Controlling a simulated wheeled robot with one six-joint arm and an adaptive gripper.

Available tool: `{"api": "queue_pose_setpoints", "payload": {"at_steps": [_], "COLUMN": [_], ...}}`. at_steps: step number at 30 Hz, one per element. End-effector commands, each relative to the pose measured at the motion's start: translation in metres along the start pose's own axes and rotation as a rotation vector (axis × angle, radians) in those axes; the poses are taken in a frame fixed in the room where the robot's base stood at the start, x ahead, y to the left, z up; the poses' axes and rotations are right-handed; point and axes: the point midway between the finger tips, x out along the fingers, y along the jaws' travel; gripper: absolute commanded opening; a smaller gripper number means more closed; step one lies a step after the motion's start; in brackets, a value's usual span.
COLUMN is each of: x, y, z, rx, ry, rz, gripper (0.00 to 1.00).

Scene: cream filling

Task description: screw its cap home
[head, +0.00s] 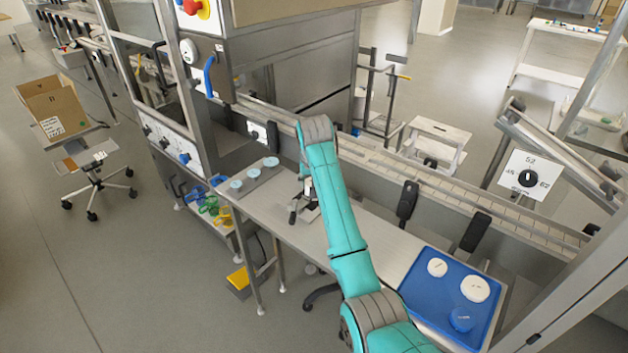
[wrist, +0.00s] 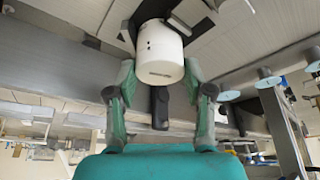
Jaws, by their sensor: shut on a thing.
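My gripper (wrist: 160,68) is shut on a white cylinder (wrist: 158,48) with small dark marks on its side, seen between the two fingers in the wrist view. Dark parts lie against the cylinder's far end, and I cannot tell whether they touch it. In the head view my arm hides most of the gripper; a bit of white (head: 308,187) shows beside dark parts (head: 303,208) over the steel table. I cannot tell a separate cap on the cylinder. A blue tray (head: 413,288) at the lower right holds two white round pieces (head: 437,267) (head: 475,288) and a blue one (head: 461,320).
Several pale-blue-topped round pieces (head: 253,172) stand in a row at the table's left end. A conveyor (head: 370,165) with dark uprights (head: 407,202) runs behind the table. A dial plate (head: 530,175) stands at the right. Bare tabletop (head: 380,240) lies between my gripper and the tray.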

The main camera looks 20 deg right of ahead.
Motion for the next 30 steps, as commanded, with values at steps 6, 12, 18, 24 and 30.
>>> {"api": "queue_pose_setpoints", "payload": {"at_steps": [6, 12, 18, 24, 30], "x": [0.000, 0.000, 0.000, -0.001, -0.022], "y": [-0.002, -0.002, -0.002, -0.002, -0.004], "z": [0.000, 0.000, 0.000, 0.000, -0.001], "rx": [0.183, 0.215, 0.213, 0.212, 0.211], "ry": [-0.002, 0.000, 0.000, 0.000, 0.003], "rz": [0.076, 0.089, 0.088, 0.088, 0.086], "gripper": [0.00, 0.69, 0.80, 0.80, 0.80]}}
